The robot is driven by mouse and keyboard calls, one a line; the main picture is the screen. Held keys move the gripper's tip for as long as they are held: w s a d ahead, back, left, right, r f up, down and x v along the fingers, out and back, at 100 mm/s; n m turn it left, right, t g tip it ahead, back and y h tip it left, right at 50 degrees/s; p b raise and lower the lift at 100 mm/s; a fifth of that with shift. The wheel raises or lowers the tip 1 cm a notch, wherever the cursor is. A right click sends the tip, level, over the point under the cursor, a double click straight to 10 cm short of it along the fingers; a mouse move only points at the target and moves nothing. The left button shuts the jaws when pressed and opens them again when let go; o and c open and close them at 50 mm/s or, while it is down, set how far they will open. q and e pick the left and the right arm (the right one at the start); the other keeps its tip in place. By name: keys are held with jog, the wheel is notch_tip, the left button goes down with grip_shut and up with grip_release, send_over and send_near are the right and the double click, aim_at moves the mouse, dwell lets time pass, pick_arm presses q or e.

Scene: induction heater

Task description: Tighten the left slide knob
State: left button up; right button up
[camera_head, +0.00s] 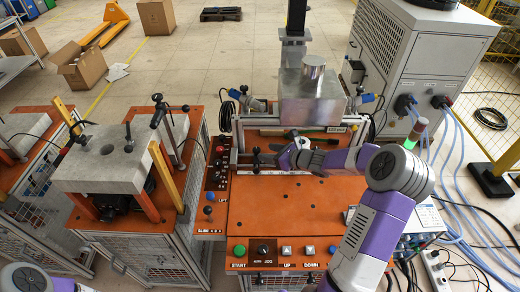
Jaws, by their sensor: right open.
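The induction heater's orange work table (270,205) stands in front of me, with a slide rail (245,168) across its far part. A small dark knob (256,157) stands at the left part of the rail. My right arm comes in from the right, and its gripper (276,152) is open just right of this knob. It appears apart from the knob and holds nothing that I can make out. The gripper and wrist hide part of the rail. Part of my left arm shows at the lower left corner; its gripper is not in view.
A metal block (312,100) stands behind the rail. A control panel (275,252) with START and DOWN buttons is at the front edge. A side panel (216,180) with knobs lies left. A grey-topped bench (105,165) stands farther left. The orange top's middle is clear.

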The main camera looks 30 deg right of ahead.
aim_at(258, 150)
jog(key=shift+x, duration=2.1)
jog(key=c, duration=1)
jog(key=shift+w+f+b, duration=0.1)
jog(key=shift+b, duration=0.55)
jog(key=m+h+b, duration=0.1)
jog(key=b, duration=0.4)
jog(key=shift+a+m+t+h, duration=0.1)
jog(key=shift+m+t+h, duration=0.2)
jog(key=shift+h, duration=0.1)
jog(key=o, duration=1)
